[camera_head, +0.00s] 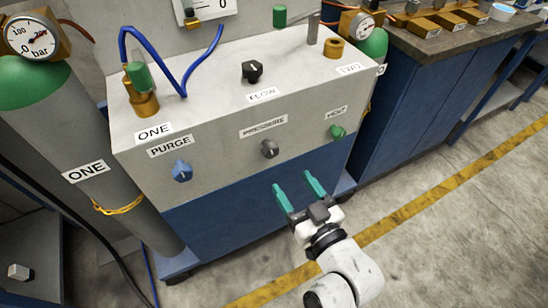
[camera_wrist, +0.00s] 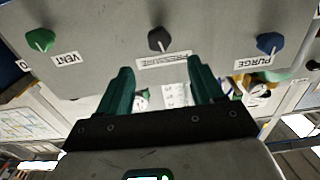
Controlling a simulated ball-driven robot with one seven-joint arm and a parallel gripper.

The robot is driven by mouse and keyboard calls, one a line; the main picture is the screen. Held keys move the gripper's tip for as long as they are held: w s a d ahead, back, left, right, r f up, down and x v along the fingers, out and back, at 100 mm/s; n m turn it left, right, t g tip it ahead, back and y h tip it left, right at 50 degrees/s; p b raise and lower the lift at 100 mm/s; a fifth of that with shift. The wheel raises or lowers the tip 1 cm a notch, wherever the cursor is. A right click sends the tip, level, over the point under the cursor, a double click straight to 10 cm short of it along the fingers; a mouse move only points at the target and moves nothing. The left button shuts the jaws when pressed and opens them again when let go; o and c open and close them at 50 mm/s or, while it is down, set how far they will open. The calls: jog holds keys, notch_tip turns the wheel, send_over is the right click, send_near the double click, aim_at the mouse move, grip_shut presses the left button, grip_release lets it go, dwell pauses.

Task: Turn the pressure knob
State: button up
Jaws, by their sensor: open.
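The pressure knob (camera_head: 269,149) is a small dark grey knob on the sloping grey front panel, under the label PRESSURE. It also shows in the wrist view (camera_wrist: 159,39), at the top middle, where the picture is upside down. My gripper (camera_head: 292,181) has two teal fingers, spread apart with nothing between them. In the head view it is below and slightly right of the knob, apart from it. In the wrist view the knob lies beyond the fingertips, roughly centred between them. The knob is unobstructed in both views.
A blue PURGE knob (camera_head: 181,171) sits left of the pressure knob and a green VENT knob (camera_head: 337,132) right. A black FLOW knob (camera_head: 252,71) and brass fittings stand on top. A grey cylinder (camera_head: 104,207) stands left. Floor at right is clear.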

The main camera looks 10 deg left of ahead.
jog(key=x, duration=1)
jog(key=shift+w+a, duration=0.15)
jog(key=shift+w, duration=0.05)
jog(key=shift+c, duration=0.2)
jog(key=c, duration=1)
jog(key=shift+m+p, duration=0.3)
jog(key=shift+m, duration=0.7)
jog(key=o, duration=1)
jog(key=shift+o, duration=0.2)
send_near(273, 153)
jog(key=shift+s+d, duration=0.45)
jog(key=shift+s, duration=0.1)
